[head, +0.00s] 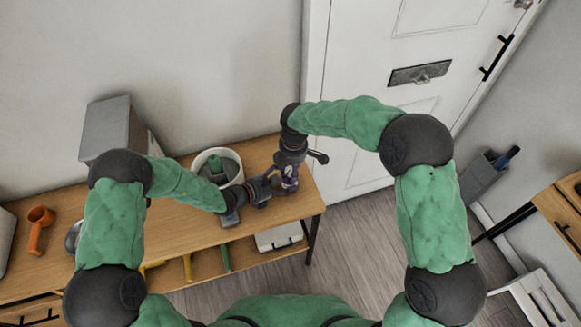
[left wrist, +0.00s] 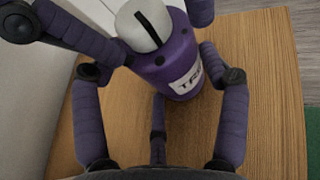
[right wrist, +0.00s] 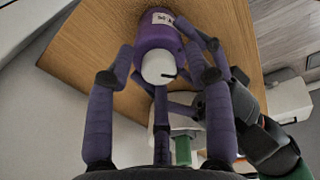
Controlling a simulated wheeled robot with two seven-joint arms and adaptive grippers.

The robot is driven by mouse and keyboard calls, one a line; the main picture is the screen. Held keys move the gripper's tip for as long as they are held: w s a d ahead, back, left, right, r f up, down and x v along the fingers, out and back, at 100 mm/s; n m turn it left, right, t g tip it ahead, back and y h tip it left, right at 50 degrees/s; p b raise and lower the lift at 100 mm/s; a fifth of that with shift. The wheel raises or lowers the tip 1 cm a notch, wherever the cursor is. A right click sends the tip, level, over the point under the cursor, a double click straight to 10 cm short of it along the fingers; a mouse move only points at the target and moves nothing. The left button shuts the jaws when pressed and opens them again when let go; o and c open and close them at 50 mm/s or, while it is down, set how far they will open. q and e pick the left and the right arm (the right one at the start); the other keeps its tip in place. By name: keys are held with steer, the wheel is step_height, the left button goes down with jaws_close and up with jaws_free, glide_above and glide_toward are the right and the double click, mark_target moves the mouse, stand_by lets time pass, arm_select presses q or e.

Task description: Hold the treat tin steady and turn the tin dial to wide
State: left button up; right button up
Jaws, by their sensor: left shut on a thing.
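The purple treat tin (head: 289,182) stands upright near the right end of the wooden bench; it also shows in the left wrist view (left wrist: 165,62) and the right wrist view (right wrist: 155,32). A white label with partly hidden letters is on its side. Its whitish dial (right wrist: 158,68) has a dark slot and shows in the left wrist view (left wrist: 138,27). My left gripper (head: 273,187) is shut on the tin's body from the left. My right gripper (head: 288,163) is above the tin, fingers apart on either side of the dial; contact is unclear.
A round white container (head: 217,158) with green contents stands left of the tin. A grey box (head: 108,130), an orange object (head: 40,222) and a wall lie further left. A white door (head: 385,60) is behind on the right. Tools and a white box (head: 279,237) are on the lower shelf.

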steer(key=shift+w+r, duration=0.1)
steer(key=shift+r, duration=0.05)
steer(key=shift+r, duration=0.55)
steer(key=shift+s+d+r, duration=0.1)
steer(key=shift+s+r, duration=0.05)
steer(key=shift+r, duration=1.5)
steer(key=shift+s+d+r, duration=0.1)
steer(key=shift+s+r, duration=0.05)
steer(key=shift+r, duration=1.5)
steer(key=f+n, duration=0.2)
steer(key=n, duration=0.2)
steer(key=f+n, duration=0.3)
steer(key=n, duration=0.1)
steer(key=f+n, duration=0.3)
steer(key=n, duration=0.1)
steer(key=shift+w+a, duration=0.25)
steer(key=shift+w, duration=0.15)
